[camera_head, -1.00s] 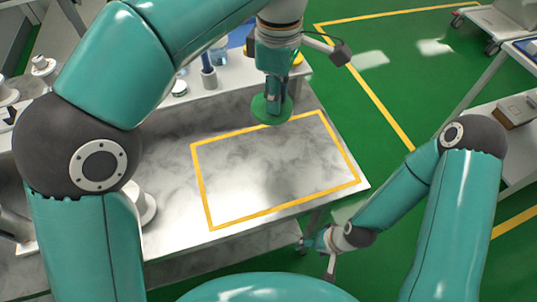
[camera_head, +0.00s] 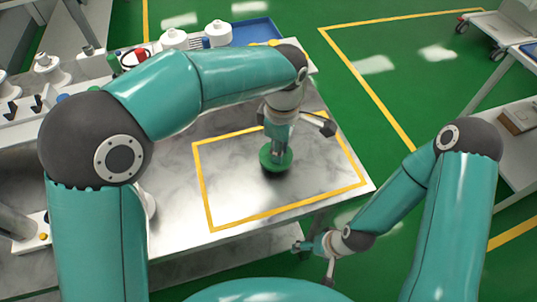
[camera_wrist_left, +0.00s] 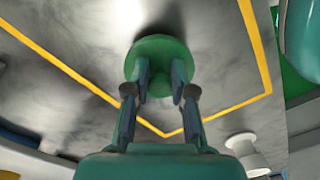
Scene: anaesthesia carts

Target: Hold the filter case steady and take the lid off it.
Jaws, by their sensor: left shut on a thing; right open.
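A green round disc (camera_head: 276,159) with a knob, looking like a lid, is in my left gripper (camera_head: 279,146). The left wrist view shows the disc (camera_wrist_left: 162,52) with its knob between the fingers of the left gripper (camera_wrist_left: 160,84). It is over the yellow-outlined area of the metal table; I cannot tell whether it touches the top. No separate filter case can be made out; whether one is under the disc is hidden. My right gripper (camera_head: 299,247) is open and empty, low beside the table's front edge.
Another table with a brown box (camera_head: 517,121) is at the right.

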